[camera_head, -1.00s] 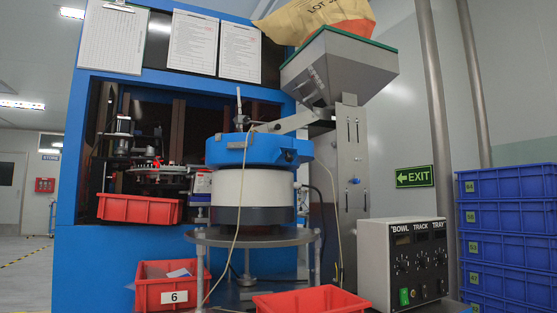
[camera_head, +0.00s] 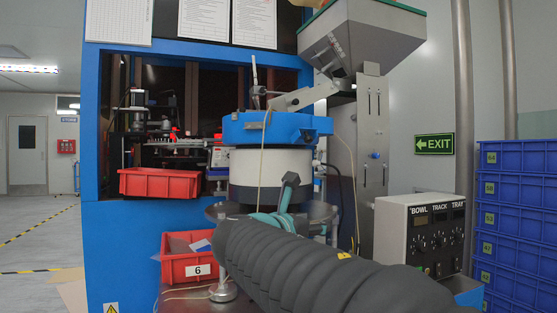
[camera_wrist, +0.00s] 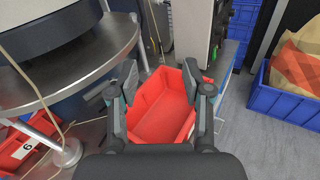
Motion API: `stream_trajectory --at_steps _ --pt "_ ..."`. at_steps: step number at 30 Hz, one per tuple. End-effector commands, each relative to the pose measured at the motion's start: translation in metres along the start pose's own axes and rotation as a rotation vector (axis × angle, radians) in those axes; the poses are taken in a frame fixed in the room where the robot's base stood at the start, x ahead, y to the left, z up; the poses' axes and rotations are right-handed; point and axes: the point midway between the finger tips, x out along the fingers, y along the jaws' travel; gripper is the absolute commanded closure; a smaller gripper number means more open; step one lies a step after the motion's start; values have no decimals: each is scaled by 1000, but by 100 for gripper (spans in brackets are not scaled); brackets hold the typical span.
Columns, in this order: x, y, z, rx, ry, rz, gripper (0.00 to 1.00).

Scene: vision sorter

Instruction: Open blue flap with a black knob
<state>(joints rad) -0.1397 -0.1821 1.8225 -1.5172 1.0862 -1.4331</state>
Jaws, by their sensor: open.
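The blue ring-shaped cover (camera_head: 262,128) sits on top of the white bowl in the head view. A black knob (camera_head: 306,136) shows on its right front side; I cannot make out the flap's edges, and it looks closed. My gripper (camera_head: 288,190) is in front of the bowl, lower than the knob and apart from it, partly hidden by my arm. In the wrist view my gripper (camera_wrist: 160,78) is open and empty, with a red bin (camera_wrist: 162,103) below between its fingers. The blue cover and knob are not clearly seen in the wrist view.
A round metal table (camera_wrist: 70,95) stands close on the left in the wrist view. The control box (camera_head: 425,240) is right of the bowl. A red bin numbered 6 (camera_head: 190,268) is below left. A metal hopper (camera_head: 365,40) overhangs at upper right. Stacked blue crates (camera_head: 520,215) stand far right.

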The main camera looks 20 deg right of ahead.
Motion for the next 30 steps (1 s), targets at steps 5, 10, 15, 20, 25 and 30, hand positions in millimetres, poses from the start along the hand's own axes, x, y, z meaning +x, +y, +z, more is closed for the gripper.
stream_trajectory --at_steps 5,10,15,20,25,30 --pt "2 56 81 -366 -259 -6 51" --pt "-4 84 116 -549 -398 -41 51" --pt "0 90 127 -597 -435 -55 51" --pt "20 91 136 -596 -434 -57 51" --pt "50 93 149 -595 -433 -56 51" --pt "78 96 162 -594 -432 -55 51"
